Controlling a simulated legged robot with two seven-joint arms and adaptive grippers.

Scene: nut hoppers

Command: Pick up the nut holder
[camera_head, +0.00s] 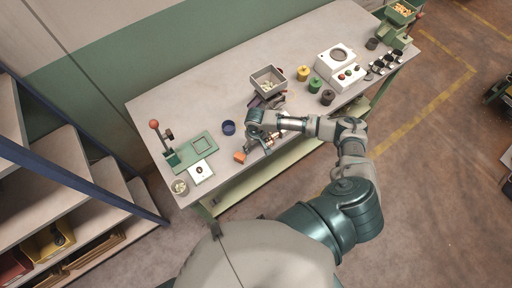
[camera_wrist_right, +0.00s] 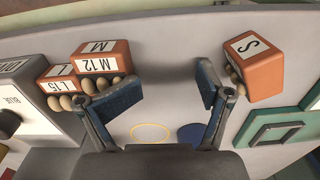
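No object is marked as the nut holder by name. In the right wrist view, an orange block labelled S (camera_wrist_right: 252,68) stands just beyond the right-hand finger, with tan round pieces at its side. More orange blocks, labelled M12 (camera_wrist_right: 102,65) and L15 (camera_wrist_right: 60,80), stand by the left-hand finger with similar pieces. My right gripper (camera_wrist_right: 168,85) is open and empty, bare table between its fingers. In the head view my right gripper (camera_head: 255,143) is low over the table's near edge, beside one orange block (camera_head: 240,157), and hides part of the group. My left gripper is not visible.
A grey bin of pale pieces (camera_head: 268,80) stands behind the gripper. Coloured spools (camera_head: 315,85) and a white button box (camera_head: 340,66) are to the right.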

